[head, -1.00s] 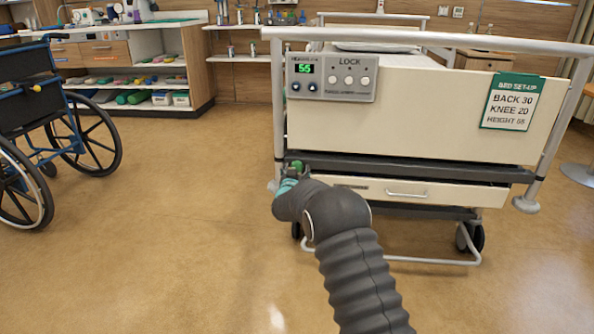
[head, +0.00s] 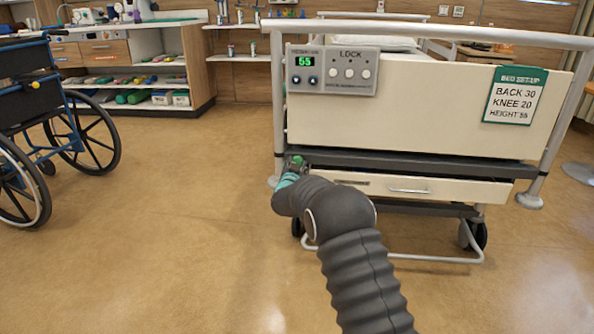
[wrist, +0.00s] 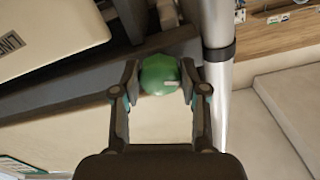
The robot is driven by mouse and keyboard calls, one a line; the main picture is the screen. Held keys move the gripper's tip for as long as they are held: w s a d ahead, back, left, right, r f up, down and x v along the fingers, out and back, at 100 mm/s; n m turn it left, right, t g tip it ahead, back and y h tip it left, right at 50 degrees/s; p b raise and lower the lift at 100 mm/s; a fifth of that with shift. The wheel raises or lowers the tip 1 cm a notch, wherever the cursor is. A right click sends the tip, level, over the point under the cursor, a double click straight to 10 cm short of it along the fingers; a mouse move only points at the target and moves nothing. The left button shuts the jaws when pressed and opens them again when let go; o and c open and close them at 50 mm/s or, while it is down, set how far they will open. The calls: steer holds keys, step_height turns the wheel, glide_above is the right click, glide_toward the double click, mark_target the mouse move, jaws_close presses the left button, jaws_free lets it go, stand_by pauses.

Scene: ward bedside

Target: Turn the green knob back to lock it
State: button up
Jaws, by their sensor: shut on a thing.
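The green knob (wrist: 160,75) sits at the bed's lower corner, beside the grey upright post. A pale mark shows on its face in the wrist view. My gripper (wrist: 161,84) has one finger on each side of the knob and is shut on it. In the head view the knob (head: 296,161) is small and partly hidden by my gripper (head: 292,172). The bed panel (head: 410,118) with its LOCK control box (head: 333,70) stands above it; the display reads 55.
A bed set-up card (head: 514,97) hangs on the panel's right side. The drawer (head: 430,189) is below the panel. A wheelchair (head: 60,120) stands at the left. Open floor (head: 180,190) lies between the wheelchair and the bed. Shelves line the back wall.

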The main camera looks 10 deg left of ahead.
steer(key=shift+r+m, duration=0.1)
steer(key=shift+m, duration=7.3)
steer(key=o, duration=1.1)
steer(key=shift+a, duration=0.1)
steer(key=s, duration=1.2)
steer(key=shift+a, duration=0.2)
